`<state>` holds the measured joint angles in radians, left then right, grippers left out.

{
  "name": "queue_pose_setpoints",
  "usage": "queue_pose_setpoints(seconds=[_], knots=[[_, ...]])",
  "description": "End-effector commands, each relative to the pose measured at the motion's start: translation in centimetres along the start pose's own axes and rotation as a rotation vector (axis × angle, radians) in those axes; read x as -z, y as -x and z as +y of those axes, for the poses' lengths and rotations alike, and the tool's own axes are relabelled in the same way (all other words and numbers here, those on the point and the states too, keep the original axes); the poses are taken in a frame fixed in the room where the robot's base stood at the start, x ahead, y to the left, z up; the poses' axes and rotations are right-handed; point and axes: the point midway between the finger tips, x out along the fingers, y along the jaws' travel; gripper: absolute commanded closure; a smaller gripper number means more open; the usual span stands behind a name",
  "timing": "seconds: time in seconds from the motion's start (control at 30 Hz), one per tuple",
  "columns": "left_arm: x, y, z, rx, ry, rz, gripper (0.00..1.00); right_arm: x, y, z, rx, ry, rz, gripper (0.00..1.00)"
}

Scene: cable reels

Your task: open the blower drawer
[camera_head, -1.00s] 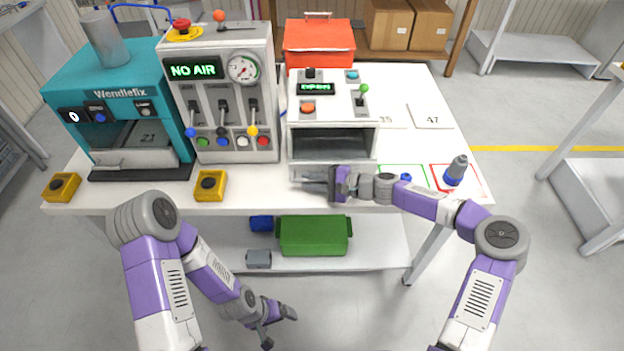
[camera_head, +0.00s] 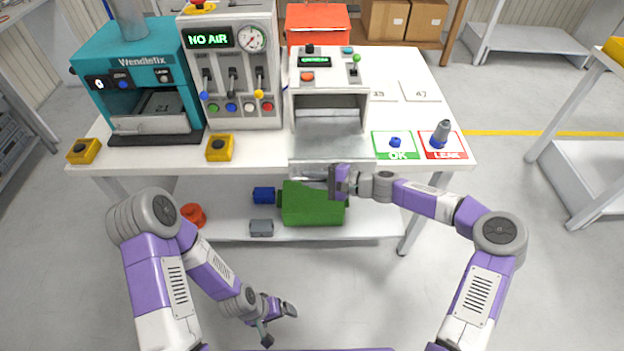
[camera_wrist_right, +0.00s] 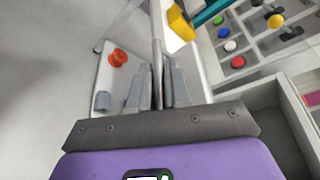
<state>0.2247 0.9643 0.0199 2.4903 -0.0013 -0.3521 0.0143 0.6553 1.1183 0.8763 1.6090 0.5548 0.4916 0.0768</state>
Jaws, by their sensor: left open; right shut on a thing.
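The blower (camera_head: 328,85) is a white machine with a small green display, a green-tipped lever and buttons on top. Its drawer (camera_head: 332,146) stands pulled out toward me, past the table's front edge. My right gripper (camera_head: 322,181) is at the drawer's front and shut on its handle bar. In the right wrist view the bar (camera_wrist_right: 157,35) runs between the fingers, and the drawer's grey wall (camera_wrist_right: 278,125) shows on the right. The fingers partly hide the handle. My left gripper (camera_head: 280,322) is open and empty, low in front of the table, away from the blower.
A teal Wendlefix press (camera_head: 135,75) and a grey panel reading NO AIR (camera_head: 232,75) stand left of the blower. A green OK mat (camera_head: 381,153) and red LEAK mat (camera_head: 460,152) lie on the right. A green bin (camera_head: 313,208) sits on the shelf below.

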Motion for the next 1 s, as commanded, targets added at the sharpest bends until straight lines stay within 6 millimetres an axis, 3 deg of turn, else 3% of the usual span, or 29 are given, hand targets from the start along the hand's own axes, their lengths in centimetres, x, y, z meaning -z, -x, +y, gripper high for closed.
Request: queue_pose_setpoints(seconds=[0.07, 0.37, 0.8, 1.0], knots=[[0.0, 0.0, 0.0, 0.0, 0.0, 0.0, 0.06, 0.0, 0.0, 0.0, 0.0, 0.0, 0.0, 0.77], [0.0, 0.0, 0.0, 0.0, 0.0, -0.001, 0.06, 0.0, 0.2, 0.0, 0.0, -0.001, 0.001, 0.77], [-0.1, 1.5, 0.6, 0.0, 0.0, -0.001, 0.06, 0.1, 6.5, -0.2, 0.001, -0.001, 0.004, 0.77], [-0.1, 1.6, 0.6, 0.0, 0.0, -0.001, 0.06, 0.1, 7.6, 0.0, 0.0, -0.001, 0.0, 0.77]])
